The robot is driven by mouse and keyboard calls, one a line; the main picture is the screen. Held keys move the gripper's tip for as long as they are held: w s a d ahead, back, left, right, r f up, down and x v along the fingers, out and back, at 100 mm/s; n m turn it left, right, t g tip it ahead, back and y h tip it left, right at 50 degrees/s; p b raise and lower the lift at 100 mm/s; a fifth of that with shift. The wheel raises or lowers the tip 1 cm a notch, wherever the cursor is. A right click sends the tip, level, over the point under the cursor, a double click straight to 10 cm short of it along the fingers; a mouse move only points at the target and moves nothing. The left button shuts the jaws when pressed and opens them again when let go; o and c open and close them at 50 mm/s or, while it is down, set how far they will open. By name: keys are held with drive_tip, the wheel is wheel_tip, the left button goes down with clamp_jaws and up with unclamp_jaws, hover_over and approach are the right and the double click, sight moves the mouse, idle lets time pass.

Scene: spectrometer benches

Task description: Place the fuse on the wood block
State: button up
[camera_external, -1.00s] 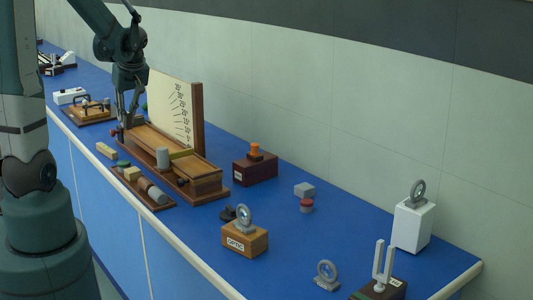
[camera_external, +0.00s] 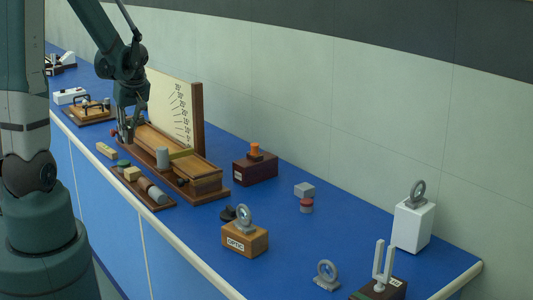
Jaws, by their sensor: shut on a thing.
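My gripper (camera_external: 125,138) points down at the left end of the long wooden ramp apparatus, just behind a small light wood block (camera_external: 106,150). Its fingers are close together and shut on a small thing. I take this to be the fuse, but it is too small and too hidden between the fingers to make out. The wood block lies on the blue bench top, in front of the gripper and apart from it. Its upper face looks bare.
The wooden apparatus (camera_external: 206,185) with a scale board (camera_external: 170,105) stands close beside my gripper. A tray (camera_external: 160,204) with several small pieces lies in front. A wooden stand with black handles (camera_external: 88,115) is to the left. The bench's front edge (camera_external: 180,248) is near.

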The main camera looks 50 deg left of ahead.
drive_tip(key=shift+f+b, duration=0.3)
drive_tip(key=shift+f, duration=2.4)
drive_tip(key=shift+f+b, duration=0.3)
drive_tip(key=shift+f, duration=1.8)
drive_tip(key=shift+f, duration=0.15)
drive_tip(key=o, duration=0.9)
drive_tip(key=shift+r, duration=0.2)
drive_tip(key=shift+p+v, duration=0.75)
drive_tip(key=shift+v, duration=5.2)
